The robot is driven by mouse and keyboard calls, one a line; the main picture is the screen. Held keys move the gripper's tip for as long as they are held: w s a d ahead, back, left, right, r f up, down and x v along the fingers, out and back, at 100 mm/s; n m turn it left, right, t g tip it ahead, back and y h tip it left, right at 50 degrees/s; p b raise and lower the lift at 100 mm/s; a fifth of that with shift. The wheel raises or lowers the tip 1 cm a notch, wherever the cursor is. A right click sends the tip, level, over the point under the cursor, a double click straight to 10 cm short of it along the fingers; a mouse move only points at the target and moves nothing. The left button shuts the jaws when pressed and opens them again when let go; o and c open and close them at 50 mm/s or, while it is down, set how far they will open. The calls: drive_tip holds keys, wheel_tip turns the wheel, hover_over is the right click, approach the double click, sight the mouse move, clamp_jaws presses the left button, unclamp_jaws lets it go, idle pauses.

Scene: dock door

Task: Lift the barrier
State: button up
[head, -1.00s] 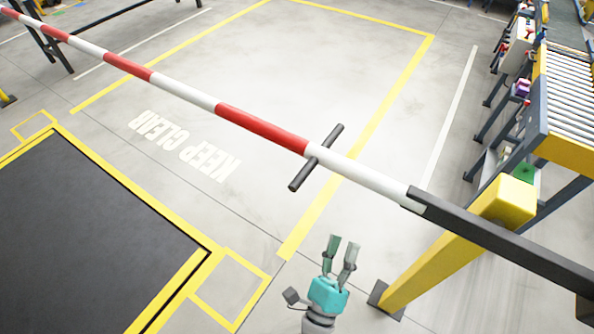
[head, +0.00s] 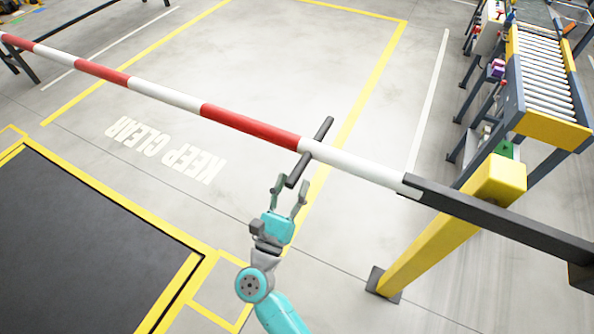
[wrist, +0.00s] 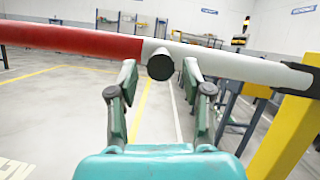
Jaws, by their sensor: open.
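The red and white striped barrier (head: 245,125) runs across the head view from upper left to the right, lowered and roughly level. A dark round handle bar (head: 321,138) crosses it where red meets white. In the wrist view the handle's round end (wrist: 160,66) points at me, in front of the barrier (wrist: 215,62). My gripper (head: 291,186) is open, with its fingers on either side of the handle's near end. In the wrist view its fingers (wrist: 160,85) flank the handle end. I cannot tell whether they touch it.
A yellow post (head: 440,240) supports the barrier's dark arm (head: 490,217) on the right. A roller conveyor (head: 548,100) stands at upper right. A dark floor plate (head: 80,250) with yellow edging lies at lower left.

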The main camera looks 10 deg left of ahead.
sight(298, 173)
drive_tip(key=shift+x, duration=1.75)
drive_tip(key=shift+d, duration=0.1)
clamp_jaws()
